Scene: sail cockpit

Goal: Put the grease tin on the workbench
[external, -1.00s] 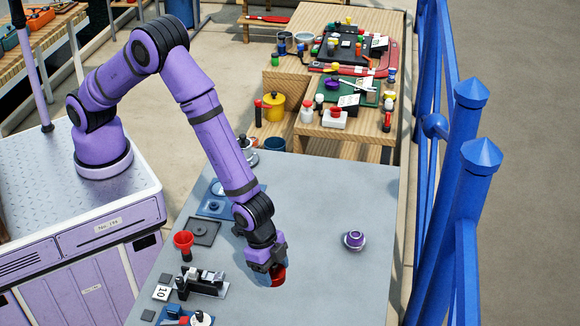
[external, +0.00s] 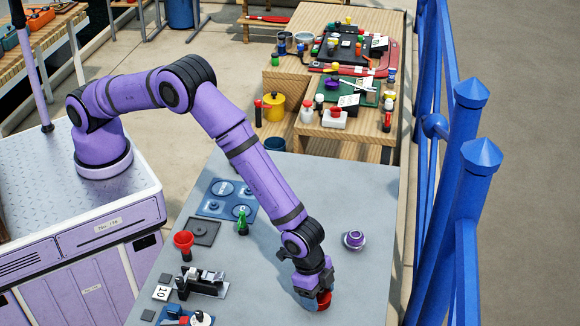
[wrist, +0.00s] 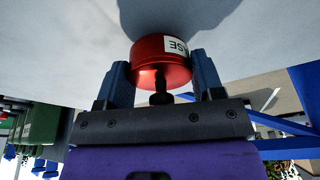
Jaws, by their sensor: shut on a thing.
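The grease tin is a red round tin (external: 322,298) with a white label, which reads in part "ASE" upside down in the wrist view (wrist: 160,62). My gripper (external: 314,290) is shut on it, with one finger on each side of the tin in the wrist view (wrist: 163,82). The tin is at the near right part of the grey workbench (external: 330,200), low over the top. I cannot tell whether it touches the surface.
A purple-topped round item (external: 354,240) stands to the right, behind my gripper. A red funnel (external: 184,242), a green-topped item (external: 242,222), a blue tray (external: 226,198) and a black fixture (external: 203,282) stand at the left. The bench's middle is mostly clear. Blue railing (external: 440,200) runs along the right.

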